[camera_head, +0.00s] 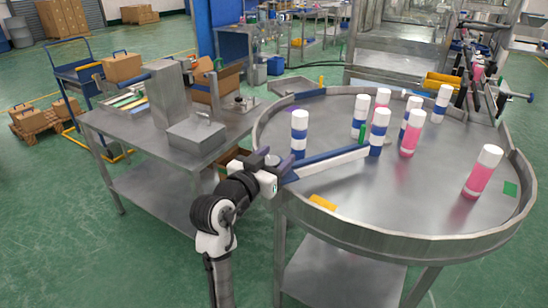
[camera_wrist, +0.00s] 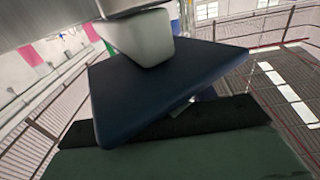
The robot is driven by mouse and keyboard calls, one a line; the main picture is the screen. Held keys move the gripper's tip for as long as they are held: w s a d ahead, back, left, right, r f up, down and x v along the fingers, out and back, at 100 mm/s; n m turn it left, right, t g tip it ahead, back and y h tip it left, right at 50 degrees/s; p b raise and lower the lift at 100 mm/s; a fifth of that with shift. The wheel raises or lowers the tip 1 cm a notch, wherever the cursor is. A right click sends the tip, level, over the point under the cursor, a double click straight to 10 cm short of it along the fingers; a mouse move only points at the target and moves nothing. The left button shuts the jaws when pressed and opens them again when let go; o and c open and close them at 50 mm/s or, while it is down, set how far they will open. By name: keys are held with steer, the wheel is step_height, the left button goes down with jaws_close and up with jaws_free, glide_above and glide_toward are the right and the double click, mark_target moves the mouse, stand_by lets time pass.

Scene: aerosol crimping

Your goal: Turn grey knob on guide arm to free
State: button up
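The guide arm (camera_head: 328,162) is a long pale bar with a blue top edge, reaching from the rim of the round table in over its top. At its rim end is a small grey round piece (camera_head: 272,159) that looks like the knob, partly crowded by my gripper. My gripper (camera_head: 279,176) is at this rim end, close against the bracket; I cannot tell whether it touches the knob. In the wrist view a dark blue slab (camera_wrist: 150,85) fills the middle, with a pale rounded piece (camera_wrist: 143,36) above it. The finger opening is not clear.
The round steel table (camera_head: 340,205) has a raised rim. Several white cans with blue or pink bands, such as a pink one (camera_head: 481,175), stand on it. A steel workbench (camera_head: 140,128) with a box-shaped unit (camera_head: 196,136) stands left of my arm. Green floor is open at lower left.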

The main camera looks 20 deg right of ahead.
steer(key=c, duration=0.8)
